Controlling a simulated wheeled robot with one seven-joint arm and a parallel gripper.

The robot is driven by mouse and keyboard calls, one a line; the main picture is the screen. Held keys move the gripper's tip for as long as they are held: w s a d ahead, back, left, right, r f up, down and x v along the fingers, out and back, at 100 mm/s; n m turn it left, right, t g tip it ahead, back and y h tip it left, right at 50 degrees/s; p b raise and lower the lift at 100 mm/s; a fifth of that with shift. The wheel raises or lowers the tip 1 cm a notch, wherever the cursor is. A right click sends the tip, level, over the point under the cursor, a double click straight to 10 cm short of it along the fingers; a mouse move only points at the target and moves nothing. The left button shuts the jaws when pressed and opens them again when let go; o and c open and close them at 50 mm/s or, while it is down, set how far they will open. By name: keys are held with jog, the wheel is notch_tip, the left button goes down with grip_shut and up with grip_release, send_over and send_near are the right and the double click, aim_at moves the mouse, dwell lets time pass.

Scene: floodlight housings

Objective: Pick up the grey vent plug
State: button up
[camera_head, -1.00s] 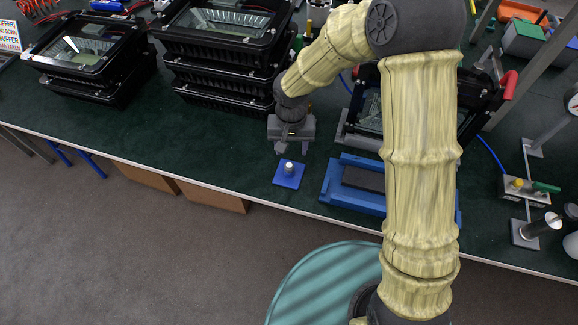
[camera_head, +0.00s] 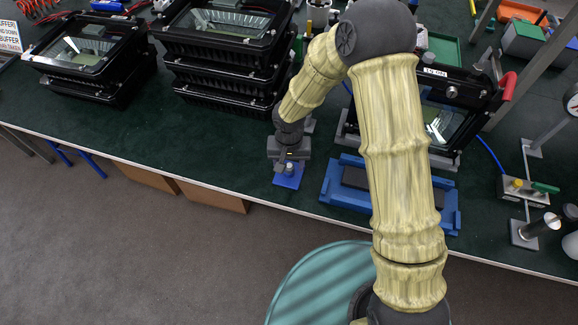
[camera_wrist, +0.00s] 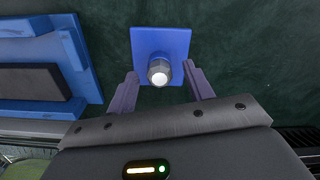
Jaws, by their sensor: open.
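The grey vent plug (camera_wrist: 159,72) stands upright on a small blue square base (camera_wrist: 161,42) on the bench. In the head view the plug (camera_head: 289,168) and its blue base (camera_head: 288,181) show just below my gripper (camera_head: 288,166). In the wrist view my gripper (camera_wrist: 160,85) is open, with one finger on each side of the plug. A gap shows between each finger and the plug, and I see no contact.
A blue fixture with a dark pad (camera_head: 333,185) lies just right of the plug. Stacked black floodlight housings (camera_head: 222,80) stand behind to the left. A clamped housing (camera_head: 445,110) stands at right. The green bench top (camera_head: 180,150) is clear to the left.

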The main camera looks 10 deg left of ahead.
aim_at(289, 165)
dwell(0.5)
jog(key=c, duration=1.1)
notch_tip(289, 165, up, 10)
